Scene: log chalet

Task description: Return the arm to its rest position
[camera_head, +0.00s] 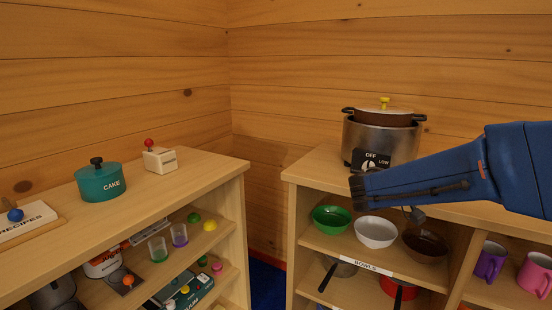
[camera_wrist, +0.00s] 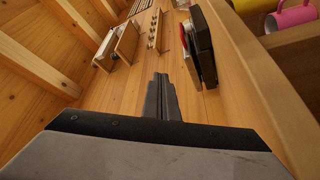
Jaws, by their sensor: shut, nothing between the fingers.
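My gripper (camera_wrist: 161,80) is shut and empty in the wrist view. Its two dark fingers lie together, pointing away from the camera over a wooden surface. In the head view my blue arm comes in from the right edge, in front of the right shelf unit's top (camera_head: 318,168) and just below the slow cooker. A small dark part shows under the arm by the brown bowl. I cannot tell there whether it is my fingers.
The steel slow cooker (camera_head: 366,138) stands close behind my arm. Green (camera_head: 331,219), white (camera_head: 376,232) and brown (camera_head: 425,246) bowls sit below it. Purple (camera_head: 490,261) and pink (camera_head: 535,274) mugs are at right. The left unit holds a teal CAKE pot (camera_head: 100,183). A gap separates the units.

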